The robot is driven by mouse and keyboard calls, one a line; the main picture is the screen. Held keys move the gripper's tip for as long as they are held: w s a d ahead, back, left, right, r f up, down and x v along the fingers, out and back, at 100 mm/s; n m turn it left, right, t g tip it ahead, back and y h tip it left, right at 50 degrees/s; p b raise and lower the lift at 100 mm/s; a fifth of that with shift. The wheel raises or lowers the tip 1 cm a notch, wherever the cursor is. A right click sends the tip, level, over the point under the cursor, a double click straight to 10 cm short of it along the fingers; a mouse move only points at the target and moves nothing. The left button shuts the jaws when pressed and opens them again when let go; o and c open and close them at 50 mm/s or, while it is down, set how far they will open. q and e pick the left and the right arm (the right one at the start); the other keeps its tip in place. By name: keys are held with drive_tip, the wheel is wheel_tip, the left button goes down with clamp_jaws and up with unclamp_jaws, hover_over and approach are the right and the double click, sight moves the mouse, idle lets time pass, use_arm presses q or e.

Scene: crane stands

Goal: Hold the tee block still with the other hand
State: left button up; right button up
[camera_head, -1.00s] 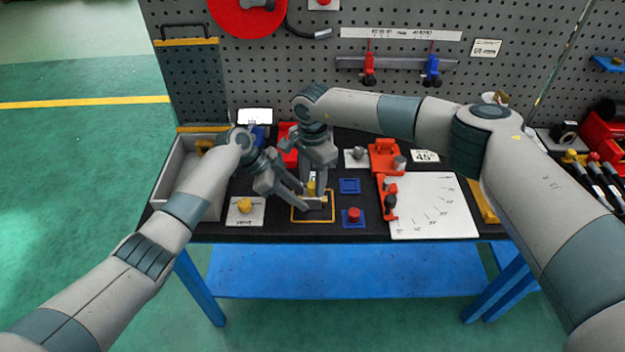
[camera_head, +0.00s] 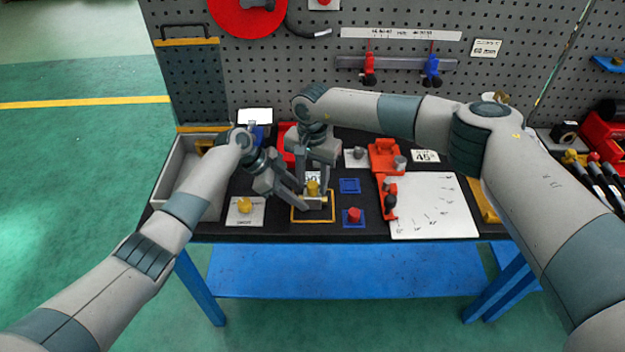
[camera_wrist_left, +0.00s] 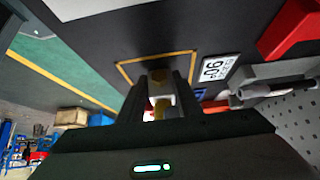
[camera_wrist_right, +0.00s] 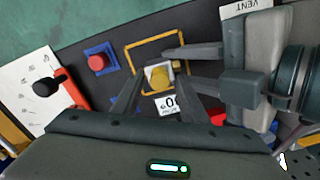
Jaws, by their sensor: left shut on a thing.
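The tee block (camera_head: 316,203) is a small grey block with a yellow round top (camera_head: 312,187) and a yellow end at its right. It stands inside the yellow square outline (camera_head: 313,221) on the black bench top. My left gripper (camera_head: 301,199) comes in from the left and is shut on the tee block. The block shows between its fingers in the left wrist view (camera_wrist_left: 160,88). My right gripper (camera_head: 316,178) points down just above and behind the block. Its fingers are apart and empty in the right wrist view (camera_wrist_right: 158,98). The left fingers partly hide the block.
A card (camera_wrist_right: 168,105) with a number lies behind the outline. A blue square (camera_head: 349,186) and a red peg on a blue base (camera_head: 353,216) are to the right. A yellow knob on a white plate (camera_head: 245,206) is left. The white angle sheet (camera_head: 435,205) lies further right.

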idle(0.3)
drive_tip(key=n, duration=0.5)
idle(0.5)
clamp_jaws()
drive_tip(key=shift+m, duration=2.6)
drive_tip(key=shift+m, duration=0.5)
drive_tip(key=shift+o, duration=0.8)
unclamp_jaws()
drive_tip(key=shift+m, duration=0.3)
